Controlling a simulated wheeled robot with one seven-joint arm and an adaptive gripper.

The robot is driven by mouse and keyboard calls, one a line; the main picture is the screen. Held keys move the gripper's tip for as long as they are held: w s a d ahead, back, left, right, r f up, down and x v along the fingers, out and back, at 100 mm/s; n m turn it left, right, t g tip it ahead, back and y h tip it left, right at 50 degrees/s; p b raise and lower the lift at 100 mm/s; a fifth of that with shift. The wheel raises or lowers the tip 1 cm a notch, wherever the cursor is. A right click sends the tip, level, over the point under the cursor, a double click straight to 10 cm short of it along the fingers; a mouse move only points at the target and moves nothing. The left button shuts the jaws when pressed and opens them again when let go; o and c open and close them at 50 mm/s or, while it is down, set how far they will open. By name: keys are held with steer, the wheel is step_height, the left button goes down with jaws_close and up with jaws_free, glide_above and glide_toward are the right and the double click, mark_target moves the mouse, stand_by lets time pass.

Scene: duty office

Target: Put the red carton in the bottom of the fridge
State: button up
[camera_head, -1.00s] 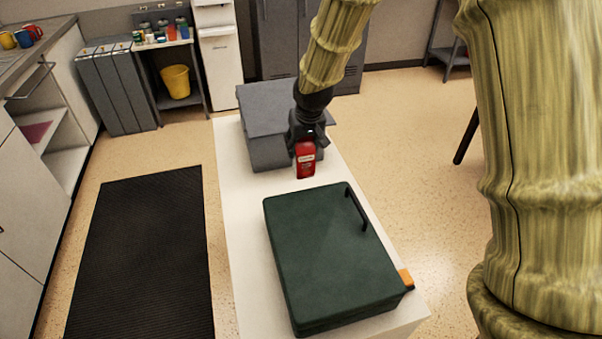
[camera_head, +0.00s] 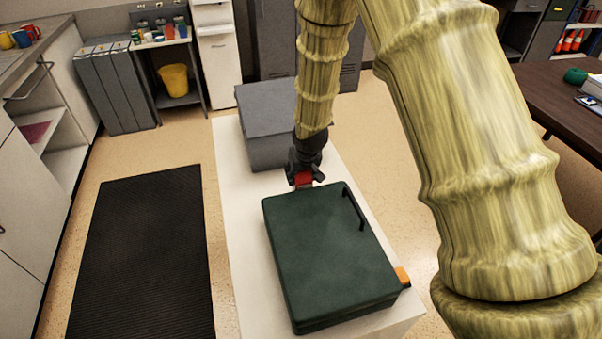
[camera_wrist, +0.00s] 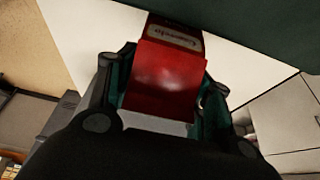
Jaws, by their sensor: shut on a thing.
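The red carton (camera_head: 303,179) is held between the fingers of my gripper (camera_head: 304,176), just beyond the far edge of a dark green box. Only a small part of the carton shows in the head view; its lower part is hidden. In the wrist view the carton (camera_wrist: 168,78) fills the space between both fingers, its pale label facing the top. The dark green box (camera_head: 325,250) has a black handle on its upper face and is closed. I cannot tell if it is the fridge; no open fridge shows.
The boxes stand on a white counter (camera_head: 240,250). A grey box (camera_head: 265,125) is behind my gripper, at the far left. An orange item (camera_head: 402,276) is by the green box's right edge. A black mat (camera_head: 140,250) lies on the floor at left.

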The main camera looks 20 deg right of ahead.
steer(key=shift+f, duration=0.15)
steer(key=shift+f, duration=0.15)
steer(key=o, duration=1.2)
steer(key=shift+o, duration=0.2)
